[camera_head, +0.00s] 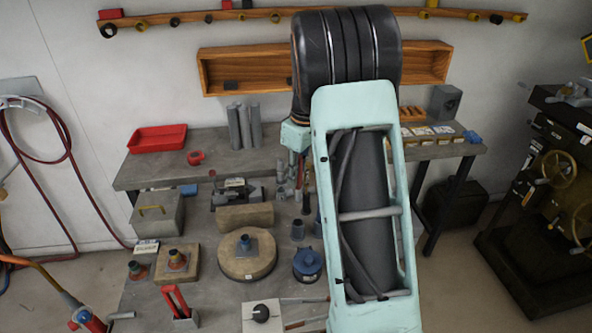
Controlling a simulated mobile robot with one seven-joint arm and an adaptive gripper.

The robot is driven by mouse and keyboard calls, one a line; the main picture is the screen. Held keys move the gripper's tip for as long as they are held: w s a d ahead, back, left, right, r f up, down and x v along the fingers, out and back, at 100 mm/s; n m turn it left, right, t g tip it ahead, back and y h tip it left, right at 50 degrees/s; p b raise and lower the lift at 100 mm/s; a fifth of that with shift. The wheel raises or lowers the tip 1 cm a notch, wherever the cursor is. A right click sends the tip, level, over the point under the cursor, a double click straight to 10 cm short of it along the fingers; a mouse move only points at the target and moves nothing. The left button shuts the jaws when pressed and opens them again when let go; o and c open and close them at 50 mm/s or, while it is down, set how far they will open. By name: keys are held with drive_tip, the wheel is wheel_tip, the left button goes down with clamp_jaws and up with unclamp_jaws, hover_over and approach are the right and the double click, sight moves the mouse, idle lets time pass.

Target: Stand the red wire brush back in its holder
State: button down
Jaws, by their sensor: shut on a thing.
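My gripper (291,193) hangs below the teal wrist at mid-picture, over the bench, and is shut. A slim dark red, upright piece (303,178) shows at its right side and looks like the red wire brush in its grip. The brush is small here and partly hidden by my arm, so its bristle end cannot be made out. Below it stand small dark cups, one at the left (298,230) and one partly behind my arm. I cannot tell which thing is the brush's holder.
A vise (235,193), a grey toolbox (157,215) and a red tray (157,139) lie further back. My arm hides the bench's right part.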

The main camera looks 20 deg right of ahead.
sight(297, 200)
drive_tip(key=shift+f, duration=0.15)
drive_tip(key=shift+f+b, duration=1.65)
drive_tip(key=shift+f, duration=0.75)
drive_tip(key=shift+f, duration=0.15)
drive_tip(key=shift+f+b, duration=1.15)
drive_tip(key=shift+f, duration=0.15)
drive_tip(key=shift+f+b, duration=0.9)
drive_tip(key=shift+f, duration=0.3)
drive_tip(key=shift+f+b, duration=0.7)
drive_tip(key=shift+f, duration=0.25)
drive_tip(key=shift+f, duration=0.1)
